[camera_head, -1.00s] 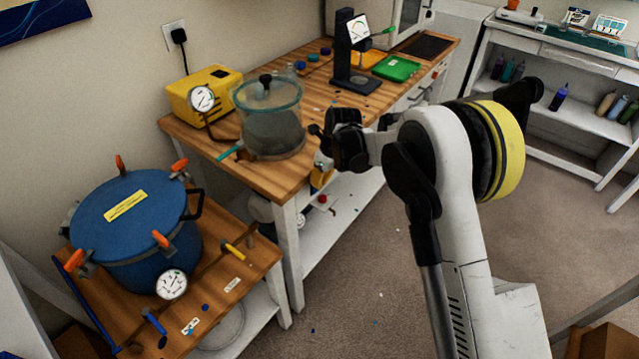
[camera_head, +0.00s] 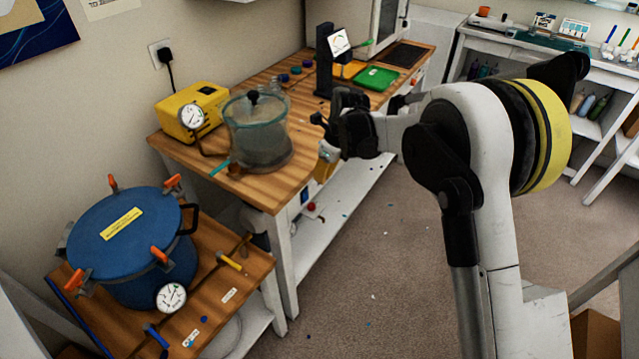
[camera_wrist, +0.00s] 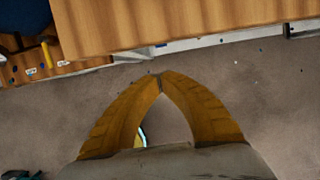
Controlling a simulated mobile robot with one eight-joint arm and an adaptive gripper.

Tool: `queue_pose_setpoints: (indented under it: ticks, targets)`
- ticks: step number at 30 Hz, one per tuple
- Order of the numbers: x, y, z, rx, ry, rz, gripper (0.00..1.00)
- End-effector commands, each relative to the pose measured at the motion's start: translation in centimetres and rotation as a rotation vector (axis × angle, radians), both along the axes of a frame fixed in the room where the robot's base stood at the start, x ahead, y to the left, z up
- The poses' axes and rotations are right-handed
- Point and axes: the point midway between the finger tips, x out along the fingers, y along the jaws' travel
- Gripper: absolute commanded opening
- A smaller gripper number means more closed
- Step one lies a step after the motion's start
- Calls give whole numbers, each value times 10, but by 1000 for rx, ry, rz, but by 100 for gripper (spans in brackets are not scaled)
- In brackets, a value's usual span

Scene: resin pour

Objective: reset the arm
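My arm reaches in from the right in the head view, with my gripper (camera_head: 322,178) in front of the long wooden bench's front edge, its fingers pointing down. In the wrist view the two yellow-orange fingers of my gripper (camera_wrist: 160,80) meet at their tips. Only carpet shows in the gap between them, apart from a small pale and teal sliver at the left finger. The gripper holds nothing that I can see. Its tips are over the carpet, close to the bench's edge.
The wooden bench (camera_head: 275,185) carries a clear lidded chamber (camera_head: 258,140), a yellow pump (camera_head: 190,110) and a gauge stand (camera_head: 324,70). A blue pressure pot (camera_head: 125,240) stands on a lower table at left. White shelves (camera_head: 520,60) stand at back right. The carpet (camera_head: 400,240) between is mostly clear.

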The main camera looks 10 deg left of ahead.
Motion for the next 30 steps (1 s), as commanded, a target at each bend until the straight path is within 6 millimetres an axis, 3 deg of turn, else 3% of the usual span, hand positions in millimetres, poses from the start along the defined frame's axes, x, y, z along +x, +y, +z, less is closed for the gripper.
queue_pose_setpoints:
  ticks: [4,22,26,30]
  targets:
    - [0,-2,12,0,0,0,0]
    - [-1,-6,19,-3,-10,16,0]
    - [-9,-31,51,-22,-71,116,0]
    - [-33,-82,107,-78,-196,335,0]
